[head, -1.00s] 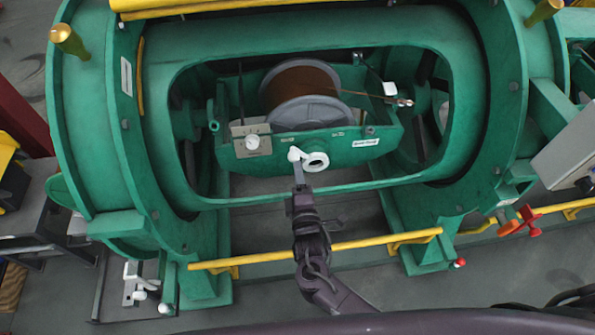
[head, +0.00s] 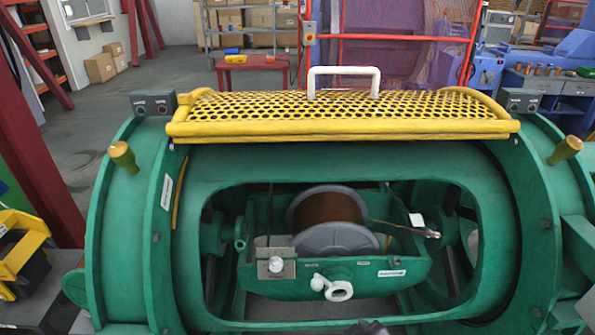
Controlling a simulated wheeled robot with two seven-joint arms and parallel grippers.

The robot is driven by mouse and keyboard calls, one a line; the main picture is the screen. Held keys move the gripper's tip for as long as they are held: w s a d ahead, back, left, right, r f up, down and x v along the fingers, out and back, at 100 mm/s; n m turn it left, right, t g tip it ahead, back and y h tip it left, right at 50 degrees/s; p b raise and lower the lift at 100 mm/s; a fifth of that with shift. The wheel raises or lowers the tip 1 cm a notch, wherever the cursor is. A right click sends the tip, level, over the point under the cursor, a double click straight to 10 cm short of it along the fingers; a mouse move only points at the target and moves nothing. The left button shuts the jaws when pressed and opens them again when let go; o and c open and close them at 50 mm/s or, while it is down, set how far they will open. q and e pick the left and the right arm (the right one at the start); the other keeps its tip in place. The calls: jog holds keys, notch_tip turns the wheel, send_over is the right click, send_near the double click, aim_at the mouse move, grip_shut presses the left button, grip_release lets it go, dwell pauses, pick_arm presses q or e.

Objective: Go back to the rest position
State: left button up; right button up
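In the head view a green tubular strander frame (head: 330,160) fills the lower half. Inside its window a green cradle (head: 330,282) carries a grey spool (head: 338,238) wound with brown wire. A white handle with a ring (head: 338,290) sits on the cradle's front, and nothing touches it. Only a small dark piece of my own arm or gripper shows at the bottom edge, below the white handle. Its fingers cannot be made out. My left gripper is out of view.
A yellow perforated guard (head: 340,112) with a white handle (head: 343,72) lies across the machine's top. A yellow and black box (head: 20,250) stands at the left. Behind are a red table (head: 252,66), shelves with cartons and a red fence (head: 390,38). Grey floor lies open at the back left.

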jog(key=s+d+r+m+g+h, duration=0.1)
jog(key=s+d+r+m+g, duration=0.25)
jog(key=s, duration=0.25)
jog(key=s+d+r+m+g, duration=0.2)
jog(key=s+d+r, duration=0.2)
jog(key=s, duration=0.3)
notch_tip(320, 180, down, 30)
jog(key=s+f+g, duration=0.1)
jog(key=s, duration=0.1)
jog(key=s+d+f+g, duration=0.1)
jog(key=s+d+f, duration=0.2)
jog(key=s+f, duration=1.4)
jog(key=shift+s+f+n, duration=0.35)
jog(key=shift+s+n, duration=0.1)
jog(key=shift+s, duration=0.65)
jog(key=shift+d+g, duration=0.1)
jog(key=shift+g, duration=0.15)
